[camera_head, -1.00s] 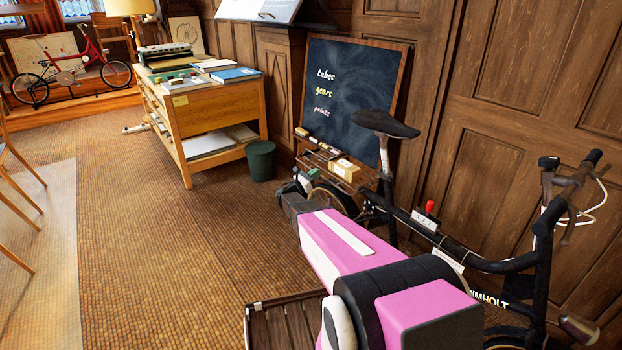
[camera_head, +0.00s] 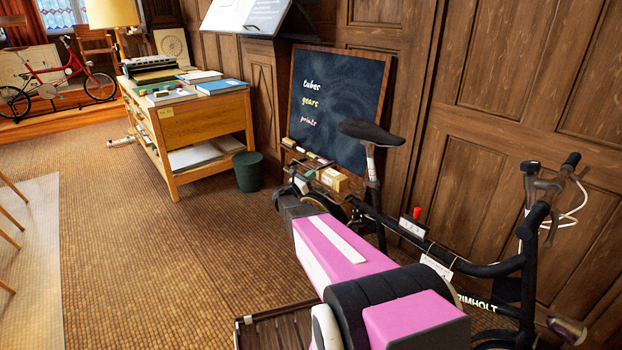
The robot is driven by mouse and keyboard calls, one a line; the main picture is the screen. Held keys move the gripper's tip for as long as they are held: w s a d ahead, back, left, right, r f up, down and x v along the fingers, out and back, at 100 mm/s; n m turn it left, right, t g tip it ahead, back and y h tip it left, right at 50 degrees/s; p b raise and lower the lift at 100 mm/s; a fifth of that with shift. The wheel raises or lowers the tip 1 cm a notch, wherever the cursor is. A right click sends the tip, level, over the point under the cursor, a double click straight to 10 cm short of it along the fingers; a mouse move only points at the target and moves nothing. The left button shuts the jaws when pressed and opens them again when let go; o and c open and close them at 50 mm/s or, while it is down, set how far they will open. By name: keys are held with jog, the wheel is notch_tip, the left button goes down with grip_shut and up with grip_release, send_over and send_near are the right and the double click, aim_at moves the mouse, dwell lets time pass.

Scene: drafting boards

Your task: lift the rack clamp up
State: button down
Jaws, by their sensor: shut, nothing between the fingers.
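The black bicycle (camera_head: 480,262) stands on the right, its saddle (camera_head: 371,131) in front of the chalkboard. Its rear end, where a rack would be, is mostly hidden behind my pink arm, and I cannot make out the rack clamp clearly. A small cream box (camera_head: 335,179) shows by the rear of the bicycle; I cannot tell what it rests on. My gripper (camera_head: 298,184) is at the far end of my arm, beside the bicycle's rear. It is shut and empty, with its fingertips small and partly hidden.
A chalkboard (camera_head: 341,92) leans against the panelled wall. A green bin (camera_head: 248,172) stands by the wooden desk (camera_head: 200,126), which bears books and a typewriter. A red bicycle (camera_head: 60,78) is at the back left.

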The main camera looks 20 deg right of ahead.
jog(key=shift+w+a+r+n+t, duration=0.1)
jog(key=shift+w+r+n+t, duration=0.1)
jog(key=shift+r+n, duration=0.35)
jog(key=shift+w+r+n+t, duration=0.1)
jog(key=shift+r+n+t, duration=0.2)
jog(key=shift+r, duration=0.35)
jog(key=w+a+r+n+t+y, duration=0.25)
jog(key=w+r+n, duration=0.35)
jog(key=r+n, duration=0.35)
jog(key=w+a+r+n+y, duration=0.1)
jog(key=w+a+r+n, duration=0.1)
jog(key=w, duration=0.5)
jog(key=w+a+r+n+y, duration=0.1)
jog(key=w+a+r+n, duration=0.1)
jog(key=w, duration=0.4)
jog(key=shift+w+a+r, duration=0.4)
jog(key=shift+a+r, duration=0.1)
jog(key=shift+a, duration=0.2)
